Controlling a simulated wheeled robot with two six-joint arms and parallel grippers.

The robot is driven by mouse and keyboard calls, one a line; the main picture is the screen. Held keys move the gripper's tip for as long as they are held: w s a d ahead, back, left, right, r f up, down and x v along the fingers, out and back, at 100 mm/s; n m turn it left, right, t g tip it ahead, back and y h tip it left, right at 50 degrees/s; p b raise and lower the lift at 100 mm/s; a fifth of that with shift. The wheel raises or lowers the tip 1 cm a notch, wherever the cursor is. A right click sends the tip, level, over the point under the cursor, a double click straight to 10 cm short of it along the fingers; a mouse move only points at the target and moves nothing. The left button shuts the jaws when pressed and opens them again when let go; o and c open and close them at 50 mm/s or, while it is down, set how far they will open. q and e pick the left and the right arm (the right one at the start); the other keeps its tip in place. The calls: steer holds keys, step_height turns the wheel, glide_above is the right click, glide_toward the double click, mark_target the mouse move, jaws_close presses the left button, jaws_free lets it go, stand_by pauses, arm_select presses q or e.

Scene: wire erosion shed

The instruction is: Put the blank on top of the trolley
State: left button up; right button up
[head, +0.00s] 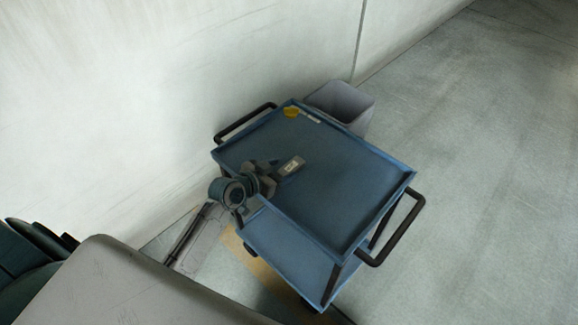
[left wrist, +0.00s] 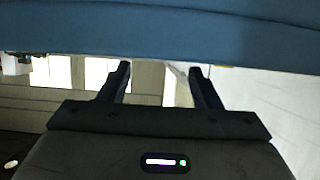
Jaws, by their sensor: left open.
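The blue trolley (head: 345,170) stands by the pale wall, with a rimmed top tray, a lower shelf and dark handles at both ends. My left gripper (head: 292,166) is over the left middle of the top tray. In the left wrist view its two fingers (left wrist: 160,85) are apart with nothing between them, and a blue band of the trolley (left wrist: 160,30) crosses the top. A small yellow piece (head: 291,112) lies in the tray's far corner beside a pale strip. I cannot make out a blank for certain. My right gripper is not in view.
A grey bin (head: 352,104) stands behind the trolley, close to its far edge. The right half of the top tray is bare. Open grey floor (head: 480,180) lies to the right, and the wall (head: 150,100) closes off the left.

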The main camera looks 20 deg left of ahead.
arm_select(q)
steer(key=v, duration=0.6)
steer(key=shift+s+a, duration=0.1)
steer(key=shift+s, duration=0.05)
steer(key=shift+s+r, duration=0.2)
steer(key=shift+s, duration=0.05)
steer(key=shift+s+a+r, duration=0.1)
steer(key=shift+s, duration=0.05)
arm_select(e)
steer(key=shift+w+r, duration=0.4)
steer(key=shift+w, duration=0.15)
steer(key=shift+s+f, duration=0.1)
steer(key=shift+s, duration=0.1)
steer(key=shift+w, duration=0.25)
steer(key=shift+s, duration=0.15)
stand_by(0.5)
arm_select(q)
steer(key=shift+c, duration=0.2)
